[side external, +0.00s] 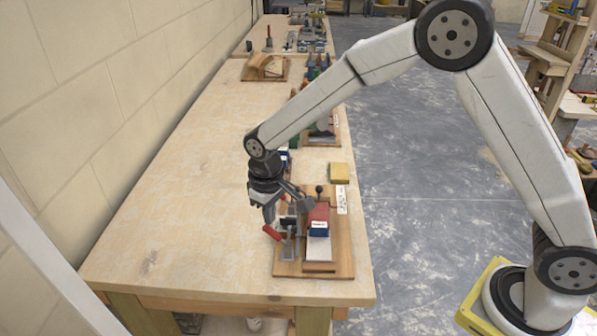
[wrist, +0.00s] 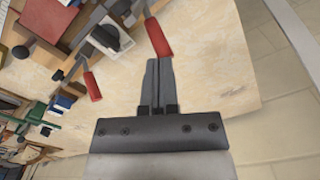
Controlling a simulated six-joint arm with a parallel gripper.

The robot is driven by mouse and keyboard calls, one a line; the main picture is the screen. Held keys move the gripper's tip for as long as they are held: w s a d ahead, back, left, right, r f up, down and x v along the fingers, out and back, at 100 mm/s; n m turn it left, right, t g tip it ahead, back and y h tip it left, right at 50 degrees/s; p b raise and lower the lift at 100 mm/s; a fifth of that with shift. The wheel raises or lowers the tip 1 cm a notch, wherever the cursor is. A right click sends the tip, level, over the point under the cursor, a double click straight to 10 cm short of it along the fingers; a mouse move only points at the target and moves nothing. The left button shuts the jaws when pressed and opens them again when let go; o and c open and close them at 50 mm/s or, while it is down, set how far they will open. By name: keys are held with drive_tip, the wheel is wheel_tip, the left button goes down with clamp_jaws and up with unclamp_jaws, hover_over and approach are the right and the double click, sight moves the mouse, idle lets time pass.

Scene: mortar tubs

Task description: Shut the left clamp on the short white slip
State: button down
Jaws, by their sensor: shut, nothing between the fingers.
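A wooden board (side external: 283,268) near the front of the bench carries a red block with a blue, white-labelled part (side external: 319,229) and a pale flat piece (side external: 318,250). I cannot tell whether that piece is the short white slip. At the board's left is a metal clamp with a red handle (side external: 271,232) that sticks out leftward. My gripper (side external: 268,222) is at this clamp's handle. In the wrist view my gripper's fingers (wrist: 159,62) are together and empty, with a red handle (wrist: 158,38) just past their tips. A second red handle (wrist: 92,86) lies to the left.
A black knob (side external: 319,189) stands at the board's back. A white strip with markings (side external: 342,200) lies at its right, and a yellow block (side external: 339,172) sits behind. More fixtures line the bench's right edge. The bench's left half is bare, beside the wall.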

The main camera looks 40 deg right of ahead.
drive_tip(key=shift+w+a+f, duration=0.25)
drive_tip(key=shift+f, duration=0.25)
drive_tip(key=shift+w+a+f, duration=0.1)
drive_tip(key=shift+f, duration=0.2)
drive_tip(key=shift+w+a+f, duration=0.25)
drive_tip(key=shift+f, duration=0.35)
drive_tip(key=shift+a+f, duration=0.1)
drive_tip(key=shift+f, duration=0.1)
idle(0.3)
drive_tip(key=shift+w, duration=0.1)
drive_tip(key=shift+r, duration=3.5)
